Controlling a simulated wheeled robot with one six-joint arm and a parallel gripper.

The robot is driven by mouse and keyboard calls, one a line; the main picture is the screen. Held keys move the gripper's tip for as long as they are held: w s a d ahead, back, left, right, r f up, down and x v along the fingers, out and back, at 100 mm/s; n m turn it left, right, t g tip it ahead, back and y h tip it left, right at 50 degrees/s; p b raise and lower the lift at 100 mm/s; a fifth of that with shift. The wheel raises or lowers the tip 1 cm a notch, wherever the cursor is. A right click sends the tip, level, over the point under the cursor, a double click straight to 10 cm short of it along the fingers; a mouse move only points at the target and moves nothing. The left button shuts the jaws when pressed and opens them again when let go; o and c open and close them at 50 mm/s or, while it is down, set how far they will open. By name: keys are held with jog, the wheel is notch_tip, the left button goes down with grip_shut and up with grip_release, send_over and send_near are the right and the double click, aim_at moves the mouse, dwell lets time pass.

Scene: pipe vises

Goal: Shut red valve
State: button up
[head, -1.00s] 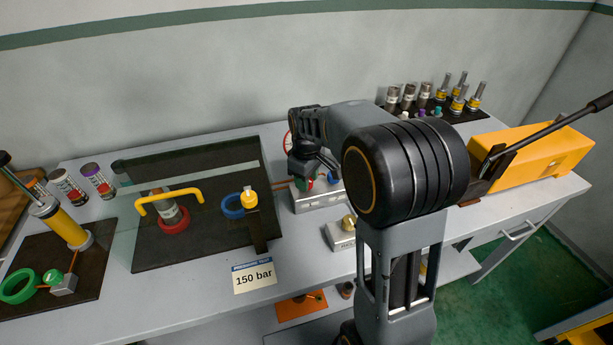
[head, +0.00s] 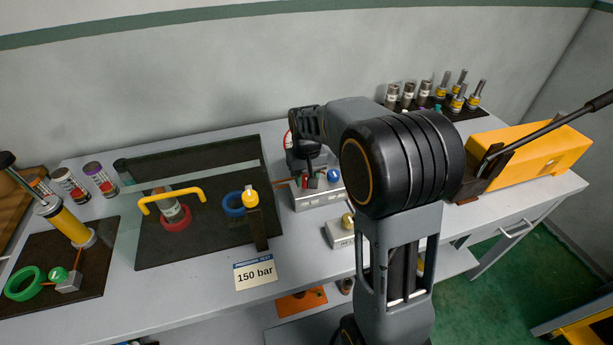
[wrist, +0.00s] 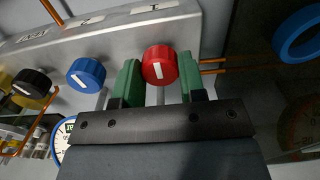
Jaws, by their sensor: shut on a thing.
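The red valve (wrist: 158,62) is a round red knob with a white line on the front of a grey valve block (wrist: 130,40). In the wrist view its line runs nearly up and down the picture. My gripper (wrist: 160,82) has its green fingers on either side of the red knob, shut on it. In the head view my gripper (head: 309,166) is at the valve block (head: 322,197), and the red knob is mostly hidden there. A blue knob (wrist: 86,74) with a slanted white line sits beside the red one.
A black knob (wrist: 32,86) is further along the block, and copper pipes (wrist: 215,66) leave its side. A dark plate with a clear shield (head: 200,240) stands left of the block. A yellow hand pump (head: 535,160) is at the right. A "150 bar" card (head: 255,274) lies in front.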

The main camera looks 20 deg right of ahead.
dwell(0.4)
jog(key=o, duration=0.9)
notch_tip(320, 180, up, 14)
jog(key=shift+f+p, duration=0.1)
jog(key=shift+p, duration=0.25)
jog(key=shift+w, duration=0.1)
